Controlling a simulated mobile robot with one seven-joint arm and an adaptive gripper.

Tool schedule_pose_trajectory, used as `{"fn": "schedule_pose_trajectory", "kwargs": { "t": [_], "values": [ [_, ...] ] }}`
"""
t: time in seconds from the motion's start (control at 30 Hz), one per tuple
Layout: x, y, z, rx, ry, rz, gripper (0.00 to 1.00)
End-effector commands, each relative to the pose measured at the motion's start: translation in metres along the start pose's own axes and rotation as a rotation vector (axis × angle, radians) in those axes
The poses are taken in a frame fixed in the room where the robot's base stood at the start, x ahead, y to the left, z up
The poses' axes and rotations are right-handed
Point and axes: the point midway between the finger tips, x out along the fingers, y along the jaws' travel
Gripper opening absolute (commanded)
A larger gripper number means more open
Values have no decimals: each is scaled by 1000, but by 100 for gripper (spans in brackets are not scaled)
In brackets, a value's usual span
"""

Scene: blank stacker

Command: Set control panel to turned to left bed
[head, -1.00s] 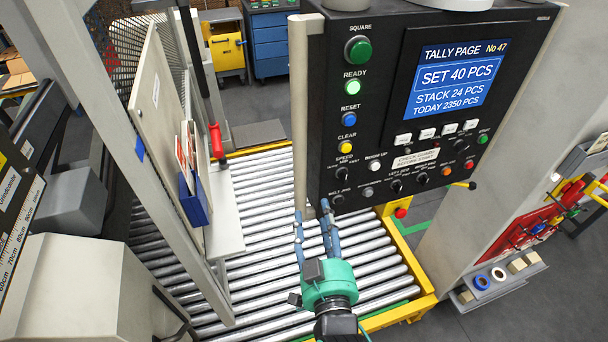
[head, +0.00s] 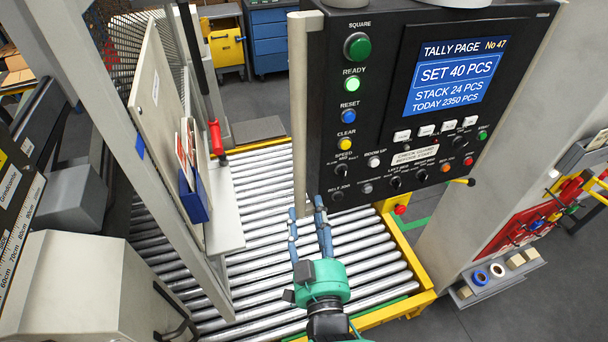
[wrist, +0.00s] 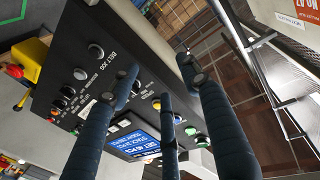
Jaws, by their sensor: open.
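The black control panel (head: 330,130) hangs at upper centre-right in the head view, with a lit blue screen (head: 453,75), coloured buttons and small black knobs along its bottom. A knob under a label that seems to read left bed (head: 395,182) sits in the lower row; its pointer direction is too small to tell. My gripper (head: 307,206), with a green body and blue-grey fingers, is open and empty just below the panel's lower left corner. In the wrist view the fingers (wrist: 165,85) overlap the tilted panel (wrist: 85,75) and hide part of it; contact cannot be told.
A roller conveyor (head: 270,270) with a yellow frame lies below my gripper. A pale upright guard with a blue holder (head: 194,197) stands to the left. A red button (head: 400,209) and a yellow lever (head: 463,181) are near the panel's lower edge. A grey column is at right.

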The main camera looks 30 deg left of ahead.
Motion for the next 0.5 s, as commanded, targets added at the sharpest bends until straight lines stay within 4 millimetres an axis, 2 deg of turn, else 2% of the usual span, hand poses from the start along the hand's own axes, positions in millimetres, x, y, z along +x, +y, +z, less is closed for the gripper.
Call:
{"fn": "schedule_pose_trajectory", "kwargs": {
  "t": [0.17,0.5],
  "values": [
    [20,1,1,0,-1,3,47],
    [74,1,1,-1,-1,2,47]
  ]
}}
